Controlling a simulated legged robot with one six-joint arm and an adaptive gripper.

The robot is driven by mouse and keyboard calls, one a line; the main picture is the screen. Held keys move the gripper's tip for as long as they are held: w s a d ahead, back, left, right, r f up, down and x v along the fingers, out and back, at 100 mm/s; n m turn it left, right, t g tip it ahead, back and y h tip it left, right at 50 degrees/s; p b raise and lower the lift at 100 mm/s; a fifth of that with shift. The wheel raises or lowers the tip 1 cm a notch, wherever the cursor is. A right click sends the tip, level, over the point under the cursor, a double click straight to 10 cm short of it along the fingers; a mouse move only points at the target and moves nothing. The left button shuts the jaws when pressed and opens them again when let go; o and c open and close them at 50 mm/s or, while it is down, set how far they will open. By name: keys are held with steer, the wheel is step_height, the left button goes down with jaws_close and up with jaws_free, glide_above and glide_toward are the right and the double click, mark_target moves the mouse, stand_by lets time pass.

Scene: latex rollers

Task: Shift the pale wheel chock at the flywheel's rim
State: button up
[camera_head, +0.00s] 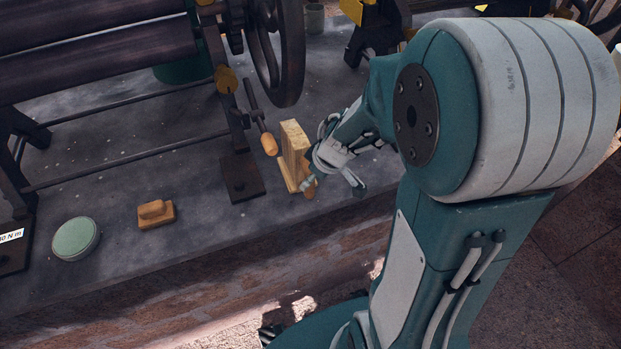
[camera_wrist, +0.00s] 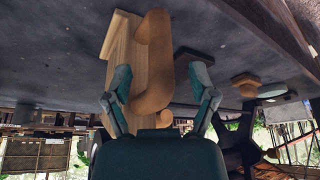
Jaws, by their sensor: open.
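The pale wheel chock (camera_head: 293,144) is a light wooden block on a flat base, standing upright on the grey bench top. It stands just below the rim of the dark flywheel (camera_head: 291,75); whether they touch is unclear. My gripper (camera_head: 331,176) is at the chock's right side, partly covering it. In the wrist view, the chock (camera_wrist: 121,48) has a curved brown handle (camera_wrist: 154,65) that rises between the fingers of my open gripper (camera_wrist: 162,80). The left finger is very close to the handle and chock; contact is unclear. There is a gap at the right finger.
A small wooden block with a grip (camera_head: 156,214) and a round green tin (camera_head: 75,239) lie on the bench to the left. A crank with a wooden handle (camera_head: 269,144) hangs close left of the chock. Dark rollers (camera_head: 95,50) fill the upper left. Bare bench lies in front.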

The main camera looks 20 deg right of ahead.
steer(key=v, duration=1)
steer(key=w+d+r+m+t+h, duration=0.1)
steer(key=w+r+m+t+h, duration=0.15)
steer(key=r+t, duration=0.4)
steer(key=w+d+r+m+t+h, duration=0.1)
steer(key=d+r+m+t+h, duration=0.2)
steer(key=r, duration=0.6)
steer(key=s+a+f+g+y, duration=0.1)
steer(key=s+a+f+g, duration=0.1)
steer(key=s, duration=0.3)
steer(key=s+a+f+g+y, duration=0.1)
steer(key=s+a+f+g, duration=0.1)
steer(key=s+a+g, duration=0.1)
steer(key=s+a+f+m+g+y, duration=0.1)
steer(key=s+a+f+g, duration=0.1)
steer(key=s+a, duration=0.2)
steer(key=s, duration=0.3)
steer(key=shift+s+f+g, duration=0.2)
steer(key=shift+f+g, duration=0.15)
